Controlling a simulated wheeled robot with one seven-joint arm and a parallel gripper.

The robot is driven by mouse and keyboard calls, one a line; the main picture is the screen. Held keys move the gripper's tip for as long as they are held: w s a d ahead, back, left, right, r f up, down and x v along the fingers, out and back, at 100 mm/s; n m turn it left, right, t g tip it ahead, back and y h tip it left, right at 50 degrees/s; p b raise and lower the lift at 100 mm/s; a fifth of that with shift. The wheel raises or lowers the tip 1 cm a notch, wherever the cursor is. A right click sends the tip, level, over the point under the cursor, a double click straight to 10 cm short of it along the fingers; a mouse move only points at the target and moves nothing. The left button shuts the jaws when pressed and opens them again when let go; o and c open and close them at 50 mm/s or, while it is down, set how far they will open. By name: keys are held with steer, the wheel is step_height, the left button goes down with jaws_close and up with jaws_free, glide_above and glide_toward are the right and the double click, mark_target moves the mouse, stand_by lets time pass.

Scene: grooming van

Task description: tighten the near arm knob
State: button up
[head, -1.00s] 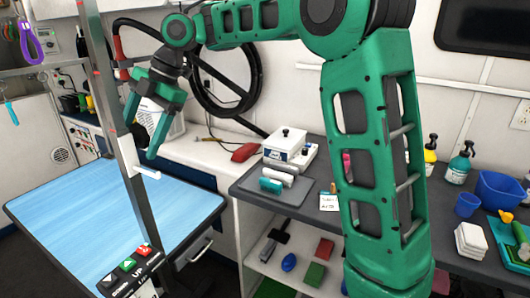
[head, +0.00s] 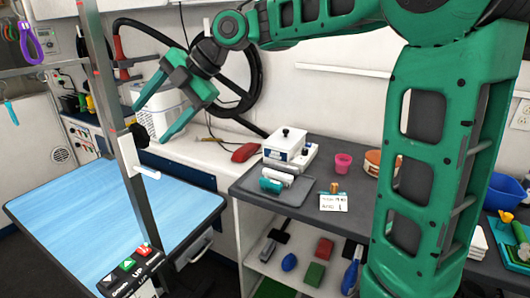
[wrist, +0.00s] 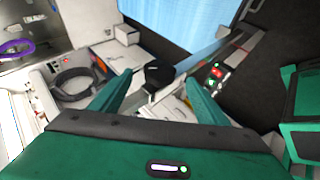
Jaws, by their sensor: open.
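The near arm knob is a black knob (head: 139,135) on the upright metal post (head: 135,190) of the blue table (head: 95,220), beside a white bracket with a short white rod. In the wrist view the black knob (wrist: 158,74) lies ahead, between the lines of my two fingers. My gripper (head: 151,124) is open and empty, with its fingers pointing down and left toward the post. In the wrist view my gripper (wrist: 160,84) has its fingers spread on either side of the knob. I cannot tell whether either finger touches it.
A control box with up and down buttons (head: 130,268) sits low on the post. A grey counter (head: 255,203) to the right holds a tray, a white box and a pink cup (head: 343,163). A black hose ring (head: 235,85) hangs behind my gripper.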

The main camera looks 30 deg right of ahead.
steer(key=s+d+f+m+h, duration=0.2)
steer(key=s+d+f+m, duration=0.1)
steer(key=d+m, duration=0.2)
steer(key=s+d+f+m+h, duration=0.1)
steer(key=s+d+f+m, duration=0.2)
steer(key=d+m, duration=0.3)
steer(key=s+d+f+m+h, duration=0.2)
steer(key=s+d+f+m, duration=0.2)
steer(key=d, duration=0.8)
steer(key=shift+d+m+h, duration=0.2)
steer(key=shift+m+h, duration=0.1)
steer(key=shift+m, duration=0.9)
steer(key=n+y, duration=0.5)
steer(key=n, duration=1.2)
glide_toward(142, 134)
steer(key=w, duration=0.3)
steer(key=shift+g, duration=0.3)
steer(key=x, duration=1.1)
steer(key=shift+d+f, duration=0.15)
steer(key=shift+d, duration=0.1)
